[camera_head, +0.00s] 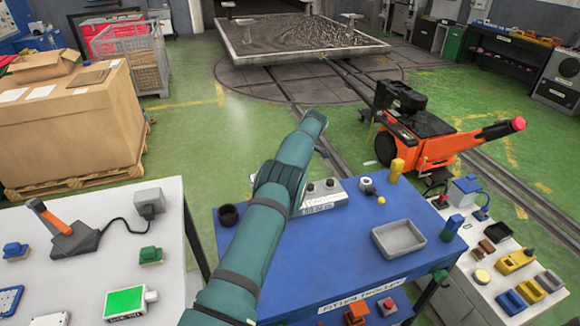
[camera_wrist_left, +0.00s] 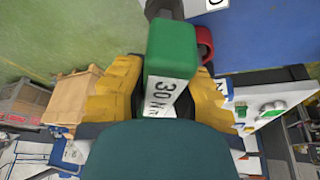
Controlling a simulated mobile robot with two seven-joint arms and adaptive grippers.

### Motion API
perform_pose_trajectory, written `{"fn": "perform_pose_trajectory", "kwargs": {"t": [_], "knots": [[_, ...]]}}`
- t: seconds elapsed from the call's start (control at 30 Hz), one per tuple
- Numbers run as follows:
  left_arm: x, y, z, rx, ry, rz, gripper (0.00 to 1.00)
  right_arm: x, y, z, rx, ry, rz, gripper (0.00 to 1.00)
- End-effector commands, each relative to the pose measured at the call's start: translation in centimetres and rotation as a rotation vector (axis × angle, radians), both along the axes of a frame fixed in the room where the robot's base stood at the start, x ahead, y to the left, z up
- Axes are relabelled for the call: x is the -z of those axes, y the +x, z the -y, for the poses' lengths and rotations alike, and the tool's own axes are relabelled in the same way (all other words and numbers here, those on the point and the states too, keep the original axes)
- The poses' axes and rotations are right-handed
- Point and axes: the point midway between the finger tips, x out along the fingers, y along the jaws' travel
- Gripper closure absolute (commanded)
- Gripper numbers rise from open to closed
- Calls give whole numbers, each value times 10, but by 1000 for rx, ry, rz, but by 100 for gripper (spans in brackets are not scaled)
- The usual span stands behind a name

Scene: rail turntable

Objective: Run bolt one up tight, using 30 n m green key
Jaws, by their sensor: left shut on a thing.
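My left gripper (camera_wrist_left: 160,92) shows in the left wrist view, its two yellow fingers closed on either side of a green block-shaped key (camera_wrist_left: 173,48). The key's white label (camera_wrist_left: 164,92) reads "30 N M". In the head view my teal left arm reaches over the blue bench (camera_head: 290,270); I cannot make out its gripper or the key there. A grey plate (camera_head: 322,197) with small round fittings and a label lies beside the arm, partly hidden by it. I cannot tell which fitting is bolt one. My right gripper is in neither view.
A black round cup (camera_head: 229,215) and a grey tray (camera_head: 398,240) stand on the blue bench. White tables (camera_head: 60,285) with tools flank it. An orange machine (camera_head: 415,135) stands behind it on the right. A red ring (camera_wrist_left: 205,42) shows behind the key in the wrist view.

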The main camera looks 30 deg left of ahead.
Motion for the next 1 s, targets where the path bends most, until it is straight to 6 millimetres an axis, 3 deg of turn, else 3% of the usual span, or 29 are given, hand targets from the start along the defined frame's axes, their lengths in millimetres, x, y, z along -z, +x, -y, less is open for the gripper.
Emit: {"fn": "perform_pose_trajectory", "kwargs": {"t": [0.57,1.0], "knots": [[4,0,0,6,0,1,100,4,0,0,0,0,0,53],[4,0,0,147,0,1,100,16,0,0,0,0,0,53]]}}
